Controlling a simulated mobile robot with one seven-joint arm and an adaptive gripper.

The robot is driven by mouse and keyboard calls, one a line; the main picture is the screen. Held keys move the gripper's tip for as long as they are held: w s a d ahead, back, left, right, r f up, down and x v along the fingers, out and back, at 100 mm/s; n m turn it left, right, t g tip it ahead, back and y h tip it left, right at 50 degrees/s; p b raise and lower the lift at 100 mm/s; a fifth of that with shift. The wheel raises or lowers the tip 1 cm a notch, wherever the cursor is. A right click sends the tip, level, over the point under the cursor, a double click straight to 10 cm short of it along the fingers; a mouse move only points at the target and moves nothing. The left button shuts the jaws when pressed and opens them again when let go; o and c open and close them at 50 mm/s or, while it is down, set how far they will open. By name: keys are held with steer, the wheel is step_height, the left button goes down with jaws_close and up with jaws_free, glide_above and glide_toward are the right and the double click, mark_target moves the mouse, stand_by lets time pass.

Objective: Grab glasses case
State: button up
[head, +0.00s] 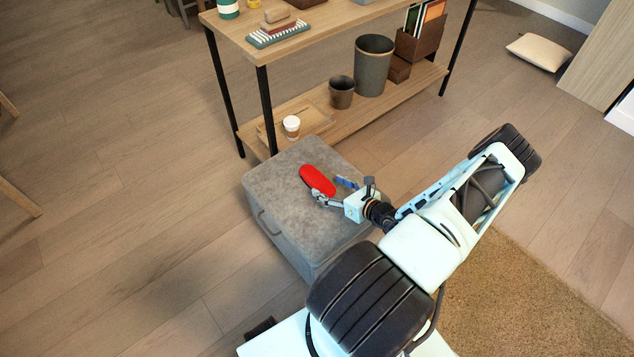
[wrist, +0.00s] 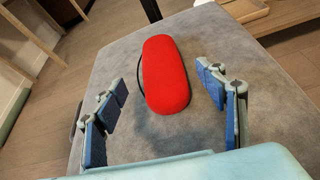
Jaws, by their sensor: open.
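The glasses case (head: 317,180) is a red, rounded, elongated case lying on top of a grey fabric ottoman (head: 282,163). In the wrist view the case (wrist: 165,75) lies lengthwise ahead of my gripper, its near end between the lines of the two fingers. My gripper (head: 332,191) is open and empty, close to the case at its right side in the head view. In the wrist view my gripper (wrist: 165,105) has its blue-padded fingers spread wide on either side, with gaps to the case. I cannot tell whether any finger touches the case.
A wooden shelf unit (head: 297,47) with black legs stands just behind the ottoman. Its lower shelf holds a white cup (head: 291,127), a small dark pot (head: 341,92) and a grey bin (head: 373,65). The ottoman top around the case is clear. A tan rug (head: 530,300) lies at right.

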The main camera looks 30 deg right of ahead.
mark_target(323, 182)
steer(key=b+x, duration=0.1)
steer(key=x, duration=0.4)
steer(key=shift+w+d+f, duration=0.1)
steer(key=shift+f, duration=0.05)
steer(key=c, duration=1.4)
